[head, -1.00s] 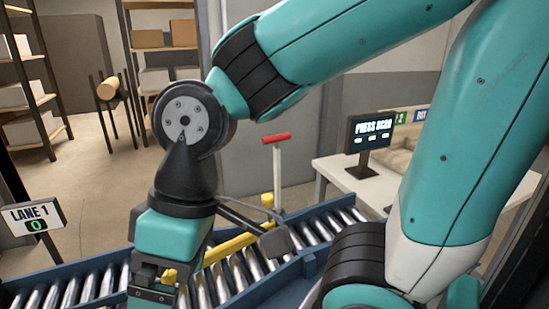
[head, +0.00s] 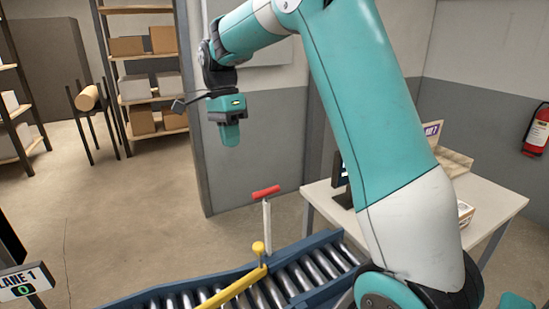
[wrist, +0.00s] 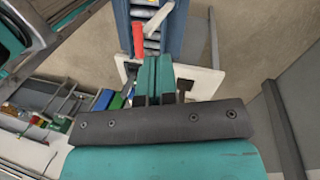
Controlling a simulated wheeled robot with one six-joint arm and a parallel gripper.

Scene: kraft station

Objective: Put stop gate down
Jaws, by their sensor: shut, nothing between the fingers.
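The stop gate looks to be the yellow bar (head: 240,287) with a round yellow knob (head: 258,248) at its far end. In the head view it lies low and slanted across the conveyor rollers; its near end is cut off by the frame. My gripper (head: 230,138) is raised well above and behind the conveyor, fingers pointing down, apart from the bar. In the wrist view my gripper (wrist: 155,75) has its teal fingers together with nothing between them. The yellow bar is not clearly seen there.
A red-handled white post (head: 267,215) stands at the conveyor's far side; its red handle also shows in the wrist view (wrist: 138,40). The roller conveyor (head: 325,262) has blue rails. A white table (head: 490,205) stands right, a lane sign (head: 22,283) left. The floor behind is open.

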